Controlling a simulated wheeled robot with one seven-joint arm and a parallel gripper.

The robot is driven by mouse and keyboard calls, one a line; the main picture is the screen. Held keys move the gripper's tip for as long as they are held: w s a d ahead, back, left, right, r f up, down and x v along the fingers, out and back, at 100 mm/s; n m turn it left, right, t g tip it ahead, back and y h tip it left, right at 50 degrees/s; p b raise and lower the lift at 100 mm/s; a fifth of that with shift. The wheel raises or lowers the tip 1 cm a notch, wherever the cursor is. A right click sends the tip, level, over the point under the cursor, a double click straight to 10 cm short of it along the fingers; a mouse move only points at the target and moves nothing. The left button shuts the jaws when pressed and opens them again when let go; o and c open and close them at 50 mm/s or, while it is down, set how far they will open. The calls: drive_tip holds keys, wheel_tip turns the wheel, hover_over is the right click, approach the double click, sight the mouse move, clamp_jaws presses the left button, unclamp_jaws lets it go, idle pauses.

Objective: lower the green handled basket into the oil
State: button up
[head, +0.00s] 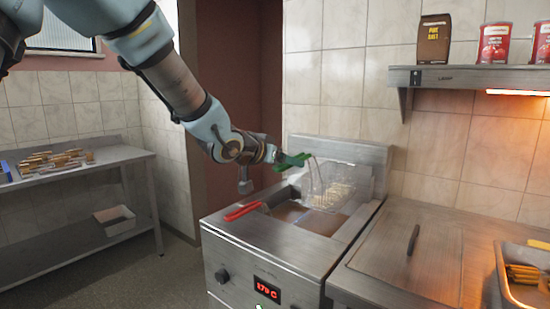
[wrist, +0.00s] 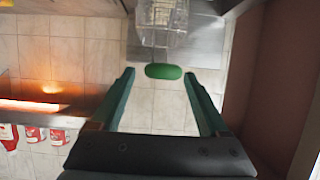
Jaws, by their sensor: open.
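The green handle (head: 290,161) of the wire basket sticks out to the left above the fryer. The wire basket (head: 337,190) is at the back of the fryer, and appears to be above the oil (head: 318,219). My gripper (head: 298,158) is at the handle, its fingers partly merged with it in the head view. In the wrist view my gripper (wrist: 159,73) is open, with the green handle (wrist: 164,71) between its fingertips and a gap on each side. The basket (wrist: 162,24) shows beyond it. Its contents and its exact height cannot be told.
A red handle (head: 244,211) lies at the fryer's left front. A lidded counter (head: 405,255) and a metal tray (head: 515,285) stand to the right. A shelf (head: 465,77) with red cans hangs on the wall. A side table (head: 110,156) is at left.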

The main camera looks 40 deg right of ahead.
drive_tip(key=shift+x, duration=1.8)
drive_tip(key=shift+c, duration=0.2)
clamp_jaws()
drive_tip(key=c, duration=0.5)
unclamp_jaws()
drive_tip(key=shift+c, duration=0.2)
clamp_jaws()
drive_tip(key=shift+r+p, duration=0.15)
drive_tip(key=shift+p, duration=0.15)
